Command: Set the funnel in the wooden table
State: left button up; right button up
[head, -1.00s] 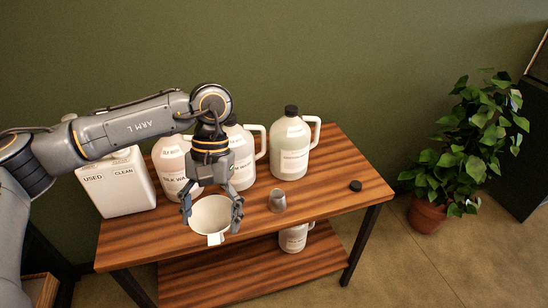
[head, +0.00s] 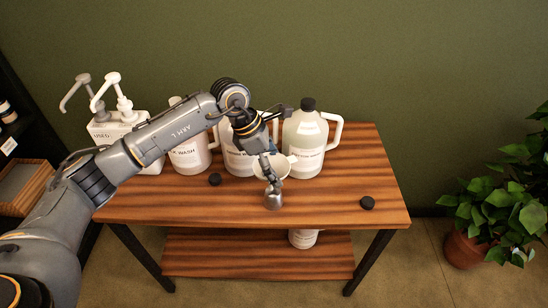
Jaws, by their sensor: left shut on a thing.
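My left gripper (head: 270,172) is over the middle of the wooden table (head: 160,208). It is shut on the white funnel (head: 284,170), which sits partly hidden behind the fingers, close in front of the jugs. I cannot tell whether the funnel touches the tabletop. My right gripper is not in view.
White jugs stand along the back: one (head: 305,150) has a black cap, another (head: 190,155) is further left. Two pump heads (head: 112,90) rise at the left. The front left tabletop is clear.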

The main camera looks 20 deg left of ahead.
aim_at(275, 159)
pick_arm(q)
jog(key=w+n+t, duration=0.1)
jog(key=n, duration=0.1)
jog(key=w+f+n+y, duration=0.1)
jog(key=w+n, duration=0.1)
jog(key=n, duration=0.1)
jog(key=w+f+n+t, duration=0.1)
jog(key=n, duration=0.2)
jog(key=shift+w+a+f+t+y, duration=0.2)
jog(key=shift+a+f+t+y, duration=0.1)
jog(key=shift+a+y, duration=0.1)
jog(key=shift+w+a+f+n, duration=0.1)
jog(key=shift+w+a+n, duration=0.2)
jog(key=shift+n, duration=0.4)
jog(key=shift+f+t, duration=0.1)
jog(key=shift+t, duration=0.2)
jog(key=shift+f+b, duration=0.5)
jog(key=shift+f, duration=1.05)
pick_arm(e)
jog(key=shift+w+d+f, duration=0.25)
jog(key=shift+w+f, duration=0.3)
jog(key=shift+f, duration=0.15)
